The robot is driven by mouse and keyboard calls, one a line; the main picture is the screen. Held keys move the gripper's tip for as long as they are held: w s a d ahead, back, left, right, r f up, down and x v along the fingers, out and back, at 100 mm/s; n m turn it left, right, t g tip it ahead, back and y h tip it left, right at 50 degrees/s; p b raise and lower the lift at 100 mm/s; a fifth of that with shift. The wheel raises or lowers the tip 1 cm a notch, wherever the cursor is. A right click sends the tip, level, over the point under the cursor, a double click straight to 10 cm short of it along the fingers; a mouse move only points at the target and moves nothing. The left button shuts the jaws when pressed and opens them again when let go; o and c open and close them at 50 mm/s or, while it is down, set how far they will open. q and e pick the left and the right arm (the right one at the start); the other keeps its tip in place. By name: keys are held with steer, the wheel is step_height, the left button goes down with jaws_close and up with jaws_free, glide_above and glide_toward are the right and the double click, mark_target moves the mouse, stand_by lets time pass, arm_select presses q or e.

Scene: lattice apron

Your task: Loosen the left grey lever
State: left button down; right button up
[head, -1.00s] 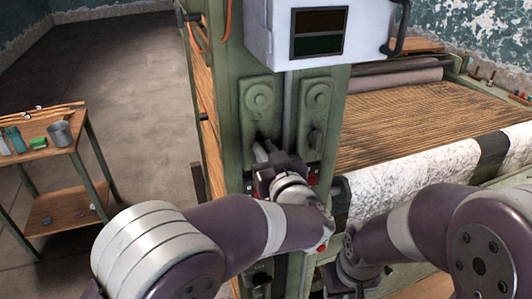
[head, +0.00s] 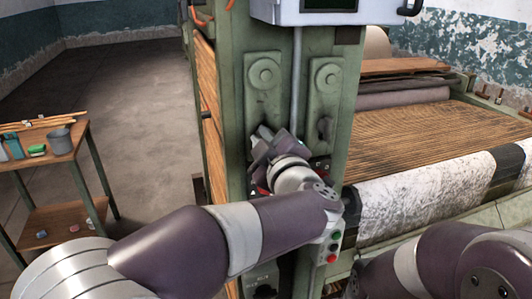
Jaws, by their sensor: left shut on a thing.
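The left grey lever sits on the left green plate (head: 264,72) of the machine's post. Its handle is mostly hidden behind my left gripper (head: 266,138). My left gripper is at the lower part of that plate, shut on the lever, with its wrist reaching up from below right. The right green plate (head: 327,75) beside it carries another grey lever (head: 325,130), which hangs down and is not touched. My right arm shows at the bottom right corner; its fingers cannot be made out.
A white control box (head: 335,12) overhangs the plates. A button box (head: 333,246) is just below my left wrist. The slatted apron (head: 430,125) and white fleece (head: 420,195) lie to the right. A small wooden table (head: 52,190) stands left; the floor between is clear.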

arm_select(q)
steer(key=shift+a+f+n+b, duration=0.1)
steer(key=shift+f+n+b, duration=0.1)
steer(key=shift+n+b, duration=0.75)
arm_select(e)
steer(key=shift+f, duration=1.25)
arm_select(q)
steer(key=c, duration=1.1)
jaws_free()
steer(key=shift+c, duration=0.2)
